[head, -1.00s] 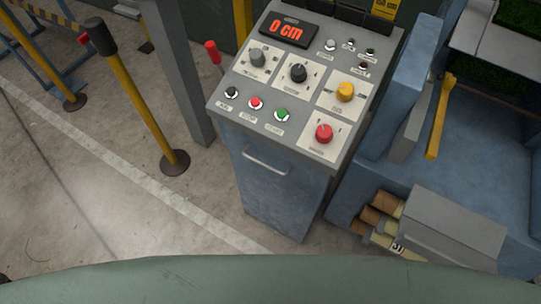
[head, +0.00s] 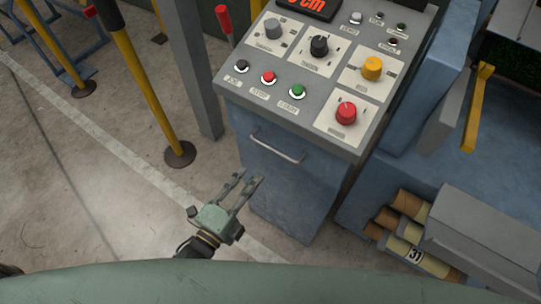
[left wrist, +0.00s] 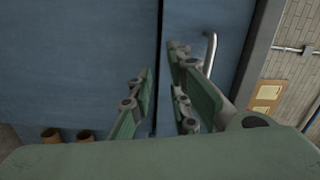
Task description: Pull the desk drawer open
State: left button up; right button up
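The desk drawer (head: 257,152) is the blue front under the sloped control panel, and it looks closed. Its pale metal bar handle (head: 278,147) runs across the front. In the left wrist view the handle (left wrist: 211,52) stands upright, to the right of my fingers, on the drawer front (left wrist: 192,22). My left gripper (head: 248,180) is in front of the cabinet, below and left of the handle. Its fingers (left wrist: 160,62) are apart with nothing between them, and the handle is outside them. My right gripper is not in view.
The control panel (head: 305,100) with knobs and buttons overhangs the drawer. A grey post (head: 197,70) and a yellow stanchion (head: 145,85) stand to the left. Rolls (head: 410,205) and a grey box (head: 475,230) lie at right.

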aim_at(270, 147)
pick_arm(q)
notch_tip(270, 147, up, 6)
jog(key=d+r+m+t+h, duration=0.1)
jog(key=d+m+h, duration=0.1)
jog(key=m, duration=0.1)
jog(key=x, duration=0.7)
jog(key=shift+w+f+p, duration=0.1)
jog(key=shift+f+p, duration=0.15)
jog(key=shift+p, duration=0.1)
grip_shut()
